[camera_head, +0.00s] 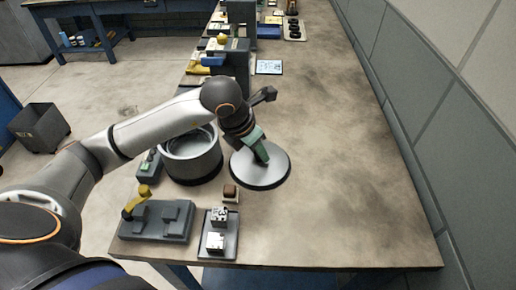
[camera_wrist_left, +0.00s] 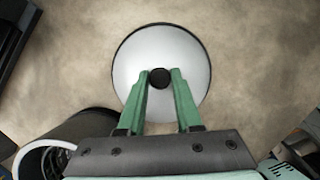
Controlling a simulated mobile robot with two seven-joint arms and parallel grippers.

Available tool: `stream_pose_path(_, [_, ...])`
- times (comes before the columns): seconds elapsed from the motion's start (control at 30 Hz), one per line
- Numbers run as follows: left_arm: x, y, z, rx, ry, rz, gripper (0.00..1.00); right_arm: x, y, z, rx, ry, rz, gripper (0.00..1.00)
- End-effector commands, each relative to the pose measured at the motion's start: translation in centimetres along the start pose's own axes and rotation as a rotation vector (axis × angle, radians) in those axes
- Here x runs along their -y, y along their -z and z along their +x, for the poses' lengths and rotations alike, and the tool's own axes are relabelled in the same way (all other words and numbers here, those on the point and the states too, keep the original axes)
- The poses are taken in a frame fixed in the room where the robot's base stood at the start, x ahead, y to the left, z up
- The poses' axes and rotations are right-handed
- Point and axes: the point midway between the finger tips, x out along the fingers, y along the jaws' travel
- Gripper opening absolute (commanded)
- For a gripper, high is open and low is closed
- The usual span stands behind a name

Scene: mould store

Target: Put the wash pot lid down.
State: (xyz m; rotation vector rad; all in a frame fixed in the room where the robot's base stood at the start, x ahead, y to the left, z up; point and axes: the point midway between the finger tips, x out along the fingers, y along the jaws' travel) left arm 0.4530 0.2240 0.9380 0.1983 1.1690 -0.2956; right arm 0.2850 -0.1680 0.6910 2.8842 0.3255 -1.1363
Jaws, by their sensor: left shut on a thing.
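The wash pot lid (camera_head: 272,174) is a round light-grey disc with a dark rim, just right of the wash pot (camera_head: 192,157) on the bench. My left gripper (camera_head: 263,157) reaches down over the lid, its green fingers shut on the lid's knob. In the left wrist view the lid (camera_wrist_left: 185,50) lies below the fingers, with its dark knob (camera_wrist_left: 160,78) between the fingertips of my left gripper (camera_wrist_left: 161,80). I cannot tell whether the lid touches the bench. The wash pot is an open metal cylinder; its edge also shows in the left wrist view (camera_wrist_left: 60,150). My right gripper is not in view.
The bench (camera_head: 345,190) is clear to the right of the lid. Nearer stand a grey fixture with a yellow handle (camera_head: 157,220), a dark tray with metal blocks (camera_head: 231,246) and a small brown block (camera_head: 230,191). Machines and a blue-white card (camera_head: 268,67) stand farther back.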

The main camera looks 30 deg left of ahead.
Motion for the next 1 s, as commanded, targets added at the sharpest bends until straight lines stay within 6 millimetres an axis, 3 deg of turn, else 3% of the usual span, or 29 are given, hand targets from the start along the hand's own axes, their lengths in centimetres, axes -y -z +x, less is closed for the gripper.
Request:
stream_pose_path(0.3, [0.0,0.1,0.3,0.003,-0.001,0.000,0.00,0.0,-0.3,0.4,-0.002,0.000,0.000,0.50])
stream_pose_path(0.33, [0.0,0.0,0.2,0.002,-0.001,0.000,0.37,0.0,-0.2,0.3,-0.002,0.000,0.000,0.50])
stream_pose_path(0.57, [0.0,0.0,0.1,0.002,0.000,-0.001,0.63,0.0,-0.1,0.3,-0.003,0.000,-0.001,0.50])
stream_pose_path(0.87, [0.0,-0.1,-0.1,0.002,0.000,-0.001,0.63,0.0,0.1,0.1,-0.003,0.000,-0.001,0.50])
stream_pose_path(1.0, [-0.1,-0.3,-1.4,0.007,0.000,-0.001,0.63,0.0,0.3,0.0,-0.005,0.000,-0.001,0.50])
